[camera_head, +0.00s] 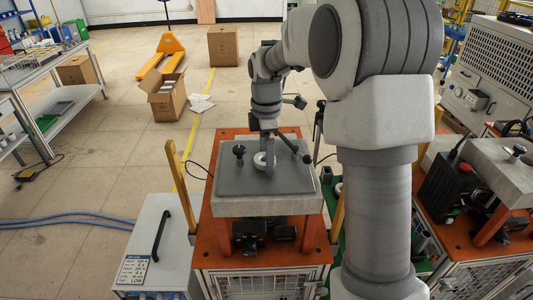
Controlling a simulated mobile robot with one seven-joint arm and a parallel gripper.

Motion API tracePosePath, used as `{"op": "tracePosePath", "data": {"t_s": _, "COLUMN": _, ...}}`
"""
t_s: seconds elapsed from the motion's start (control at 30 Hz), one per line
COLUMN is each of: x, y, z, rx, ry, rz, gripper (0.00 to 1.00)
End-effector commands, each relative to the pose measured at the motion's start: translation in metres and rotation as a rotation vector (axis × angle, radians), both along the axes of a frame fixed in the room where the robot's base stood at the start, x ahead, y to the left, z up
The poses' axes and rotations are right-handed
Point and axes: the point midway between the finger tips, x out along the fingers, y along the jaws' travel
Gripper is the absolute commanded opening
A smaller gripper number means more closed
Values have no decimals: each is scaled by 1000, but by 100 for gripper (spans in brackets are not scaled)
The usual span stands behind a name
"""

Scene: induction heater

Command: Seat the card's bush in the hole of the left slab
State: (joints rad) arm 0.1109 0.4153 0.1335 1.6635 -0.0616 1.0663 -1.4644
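The left slab (232,183) is a flat grey plate on an orange stand in the middle of the head view. A pale ring-shaped bush (260,161) shows at the slab's far middle, right under my gripper (267,156). I cannot tell whether the bush is held, resting on the slab or in the hole. The hole cannot be made out. My gripper points down, and its fingers are too small and overlapped to read. A white and blue card (134,270) is on the front of a grey box at lower left; its small print is mostly unreadable, with "LOW" at the bottom.
A black knob (239,151) stands on the slab left of my gripper. A second slab (480,165) is at right. A grey box (159,232) with a black handle stands at left. A wooden post (180,185) rises beside the left stand. My arm covers the centre right.

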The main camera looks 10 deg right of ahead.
Motion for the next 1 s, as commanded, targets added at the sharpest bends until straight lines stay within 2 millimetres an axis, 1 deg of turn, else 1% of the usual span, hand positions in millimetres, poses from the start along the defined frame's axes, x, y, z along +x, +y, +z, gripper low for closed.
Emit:
{"op": "tracePosePath", "data": {"t_s": 0.17, "x": 0, "y": 0, "z": 1, "rx": 0, "ry": 1, "rz": 0, "gripper": 100}}
{"op": "tracePosePath", "data": {"t_s": 0.27, "x": 0, "y": 0, "z": 7, "rx": 0, "ry": 0, "rz": 0, "gripper": 100}}
{"op": "tracePosePath", "data": {"t_s": 0.33, "x": 1, "y": 0, "z": 17, "rx": 0, "ry": -3, "rz": 0, "gripper": 100}}
{"op": "tracePosePath", "data": {"t_s": 0.47, "x": 1, "y": 0, "z": 45, "rx": 1, "ry": -5, "rz": 0, "gripper": 100}}
{"op": "tracePosePath", "data": {"t_s": 0.6, "x": 1, "y": 0, "z": 80, "rx": 1, "ry": -6, "rz": 0, "gripper": 100}}
{"op": "tracePosePath", "data": {"t_s": 0.8, "x": 1, "y": 0, "z": 128, "rx": 1, "ry": -5, "rz": -1, "gripper": 100}}
{"op": "tracePosePath", "data": {"t_s": 0.9, "x": 1, "y": 0, "z": 147, "rx": 1, "ry": -4, "rz": 0, "gripper": 100}}
{"op": "tracePosePath", "data": {"t_s": 1.0, "x": 1, "y": 0, "z": 161, "rx": 0, "ry": -2, "rz": 0, "gripper": 100}}
